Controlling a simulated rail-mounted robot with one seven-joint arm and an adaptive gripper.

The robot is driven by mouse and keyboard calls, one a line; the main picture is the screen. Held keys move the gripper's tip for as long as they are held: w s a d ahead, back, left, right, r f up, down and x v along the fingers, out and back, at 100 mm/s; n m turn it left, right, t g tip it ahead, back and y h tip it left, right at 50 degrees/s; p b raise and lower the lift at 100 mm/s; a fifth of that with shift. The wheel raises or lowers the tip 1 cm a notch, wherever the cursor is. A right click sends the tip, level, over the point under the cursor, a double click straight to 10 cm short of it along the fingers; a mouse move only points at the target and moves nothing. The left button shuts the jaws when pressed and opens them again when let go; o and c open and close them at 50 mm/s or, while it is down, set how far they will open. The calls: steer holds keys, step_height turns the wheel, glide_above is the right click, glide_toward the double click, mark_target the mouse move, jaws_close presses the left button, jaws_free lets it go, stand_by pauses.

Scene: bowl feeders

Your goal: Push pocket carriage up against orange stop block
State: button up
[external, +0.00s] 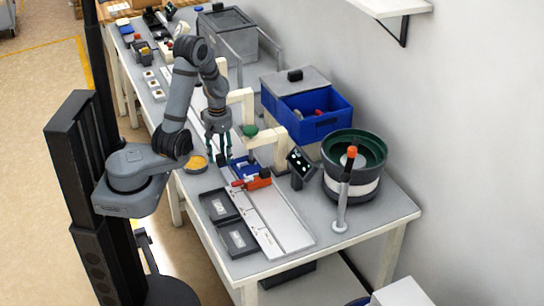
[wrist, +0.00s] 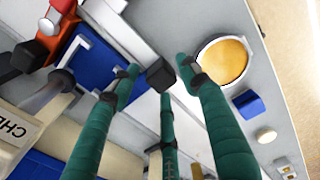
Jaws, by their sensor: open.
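The blue pocket carriage (external: 243,169) sits on the pale rail (external: 271,220) on the bench. In the wrist view the blue carriage (wrist: 88,65) lies left of my fingers. The orange stop block (external: 259,183) is at its near end; it also shows in the wrist view (wrist: 49,40), very close to the blue carriage. I cannot tell whether they touch. My gripper (external: 220,160) points down at the carriage's far side. In the wrist view its green fingers (wrist: 158,75) are spread, with nothing held. A small dark block (wrist: 160,75) shows between the fingertips.
A bowl with yellow-orange contents (external: 195,164) stands left of my gripper. Cream brackets (external: 272,140), a dark display (external: 300,163) and a green-lined bowl feeder (external: 353,185) crowd the right. Black trays (external: 237,238) lie left of the rail. The rail's near end is clear.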

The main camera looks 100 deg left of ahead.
steer(key=shift+f, duration=0.8)
steer(key=shift+c, duration=1.4)
steer(key=c, duration=0.8)
steer(key=shift+d, duration=0.1)
jaws_close()
steer(key=o, duration=1.1)
jaws_free()
step_height(320, 180, up, 12)
